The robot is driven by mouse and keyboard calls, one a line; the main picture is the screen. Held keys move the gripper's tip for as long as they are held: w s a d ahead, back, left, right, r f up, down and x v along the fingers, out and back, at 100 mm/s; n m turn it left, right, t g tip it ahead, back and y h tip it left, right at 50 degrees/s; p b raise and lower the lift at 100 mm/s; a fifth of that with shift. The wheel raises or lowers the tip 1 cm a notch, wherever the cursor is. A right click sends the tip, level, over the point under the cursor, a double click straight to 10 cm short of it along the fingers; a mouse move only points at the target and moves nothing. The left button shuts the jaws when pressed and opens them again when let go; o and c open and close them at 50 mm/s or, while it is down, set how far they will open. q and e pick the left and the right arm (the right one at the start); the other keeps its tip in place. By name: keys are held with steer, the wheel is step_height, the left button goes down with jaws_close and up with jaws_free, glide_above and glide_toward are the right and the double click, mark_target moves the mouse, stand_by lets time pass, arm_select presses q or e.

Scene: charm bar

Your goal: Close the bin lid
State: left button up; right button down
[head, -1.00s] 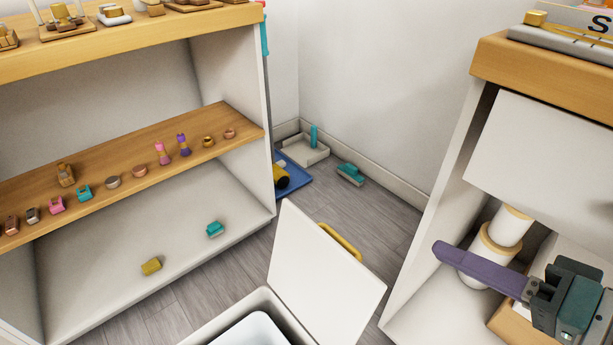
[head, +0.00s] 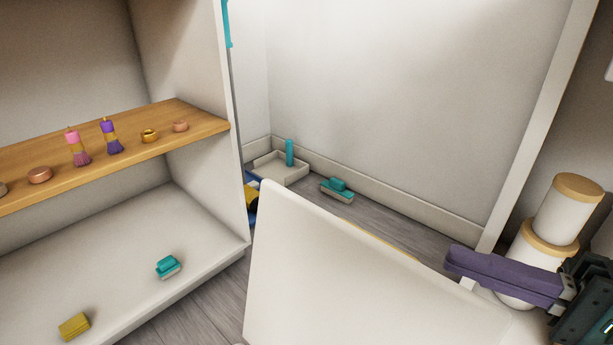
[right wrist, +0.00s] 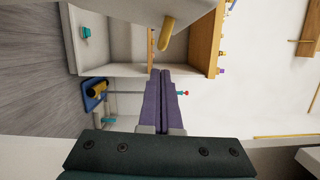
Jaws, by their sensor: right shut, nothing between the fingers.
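The white bin lid (head: 360,275) stands raised and tilted, large at the bottom middle of the head view. Only a thin strip of its yellow handle (head: 380,242) shows behind its upper edge. The bin body is out of the head view. My right gripper (head: 452,258), with purple fingers, is shut and empty by the lid's upper right edge; I cannot tell whether it touches the lid. In the right wrist view its closed fingers (right wrist: 160,73) point toward a yellow bar (right wrist: 167,34), which looks like the handle. My left gripper is not in view.
A shelf unit with a wooden shelf (head: 190,122) stands at left, holding small items. A teal brush (head: 338,188) and a white dustpan-like tray (head: 268,166) lie on the floor by the wall. Stacked white canisters (head: 568,212) stand close behind my right gripper.

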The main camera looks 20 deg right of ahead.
steer(key=b+x, duration=0.1)
steer(key=x, duration=0.5)
steer(key=shift+w+b, duration=0.3)
steer(key=shift+w, duration=0.05)
steer(key=shift+a, duration=0.1)
steer(key=shift+r, duration=0.15)
